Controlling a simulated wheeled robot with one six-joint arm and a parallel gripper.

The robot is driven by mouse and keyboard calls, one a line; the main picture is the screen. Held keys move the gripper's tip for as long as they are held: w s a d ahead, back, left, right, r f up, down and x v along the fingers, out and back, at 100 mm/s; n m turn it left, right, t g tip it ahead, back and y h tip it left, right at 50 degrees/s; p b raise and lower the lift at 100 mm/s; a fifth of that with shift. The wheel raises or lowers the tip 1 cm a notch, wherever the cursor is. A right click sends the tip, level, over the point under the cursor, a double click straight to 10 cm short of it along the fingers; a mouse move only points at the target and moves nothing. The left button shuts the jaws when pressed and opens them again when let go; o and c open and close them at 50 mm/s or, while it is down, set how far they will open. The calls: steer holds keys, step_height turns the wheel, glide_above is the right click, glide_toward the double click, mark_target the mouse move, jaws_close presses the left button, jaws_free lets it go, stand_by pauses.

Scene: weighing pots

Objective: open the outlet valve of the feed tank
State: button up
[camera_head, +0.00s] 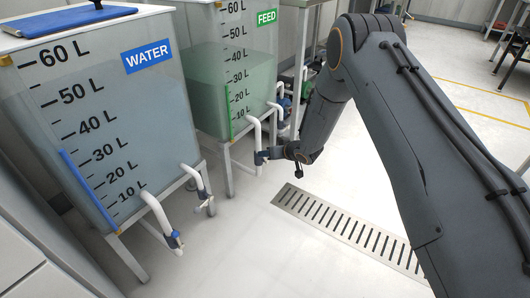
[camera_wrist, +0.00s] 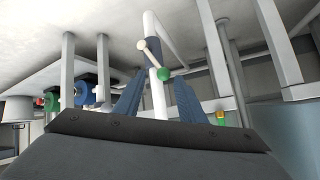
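The feed tank (camera_head: 205,75) is the translucent tank with the green FEED label, holding greenish liquid to a little above 30 L. A white outlet pipe (camera_head: 257,134) bends down at its front. My gripper (camera_head: 264,156) is at this pipe's lower end and hides the valve there in the head view. In the wrist view, the fingers of my gripper (camera_wrist: 160,80) are spread, one on each side of the white pipe. A slanted valve handle (camera_wrist: 152,59) with a white knob and a green knob shows between and just beyond the fingertips. Contact cannot be told.
The water tank (camera_head: 95,100) stands at the left, with white outlet pipes and a blue valve (camera_head: 173,240) in front. A floor drain grate (camera_head: 345,226) lies below my arm. In the wrist view, white frame legs (camera_wrist: 215,55) stand close to the right; coloured round fittings (camera_wrist: 83,93) are at left.

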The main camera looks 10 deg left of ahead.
steer(key=shift+p+v, duration=0.35)
steer(key=shift+v, duration=1.15)
